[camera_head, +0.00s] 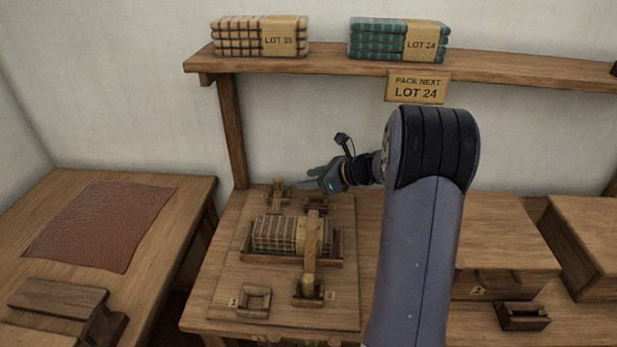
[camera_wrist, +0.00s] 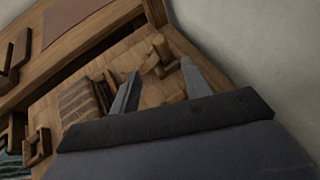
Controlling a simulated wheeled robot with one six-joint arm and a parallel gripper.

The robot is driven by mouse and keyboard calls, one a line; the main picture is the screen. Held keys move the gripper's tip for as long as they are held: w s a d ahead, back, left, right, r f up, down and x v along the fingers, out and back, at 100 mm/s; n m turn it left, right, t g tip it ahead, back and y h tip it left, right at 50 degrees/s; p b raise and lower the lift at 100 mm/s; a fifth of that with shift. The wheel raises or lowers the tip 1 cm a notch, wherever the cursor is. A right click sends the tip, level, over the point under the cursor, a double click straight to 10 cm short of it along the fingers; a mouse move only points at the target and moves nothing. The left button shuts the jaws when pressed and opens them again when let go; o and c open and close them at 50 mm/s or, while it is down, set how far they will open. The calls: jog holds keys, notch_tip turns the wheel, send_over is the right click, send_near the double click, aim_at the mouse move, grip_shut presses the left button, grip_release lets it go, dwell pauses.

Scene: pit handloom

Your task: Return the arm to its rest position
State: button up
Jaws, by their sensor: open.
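My gripper (camera_head: 312,180) is at the end of my bent arm, in front of the wall and above the back of the wooden packing board (camera_head: 228,277). In the wrist view my gripper (camera_wrist: 160,84) shows two grey fingers spread apart with nothing held between them. Below it, a checked cloth bundle (camera_head: 275,233) lies in a wooden tray (camera_head: 291,258) on the board. A wooden bar (camera_head: 311,240) crosses over the bundle towards the block marked 2. My arm hides part of the bench to the right.
A shelf (camera_head: 330,65) above holds checked bundles (camera_head: 237,37) marked LOT 35 and green bundles (camera_head: 378,40) marked LOT 24. A left table (camera_head: 165,215) bears a red-brown cloth (camera_head: 100,225). A wooden chest (camera_head: 505,240) stands right.

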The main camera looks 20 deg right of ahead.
aim_at(278, 180)
jog(key=shift+w+a, duration=0.1)
jog(key=x, duration=1.1)
jog(key=shift+w+a+f, duration=0.15)
jog(key=shift+a, duration=0.05)
jog(key=shift+w+a, duration=0.1)
jog(key=shift+w, duration=0.1)
jog(key=shift+s+r, duration=0.1)
jog(key=shift+r, duration=1.6)
jog(key=shift+f, duration=0.1)
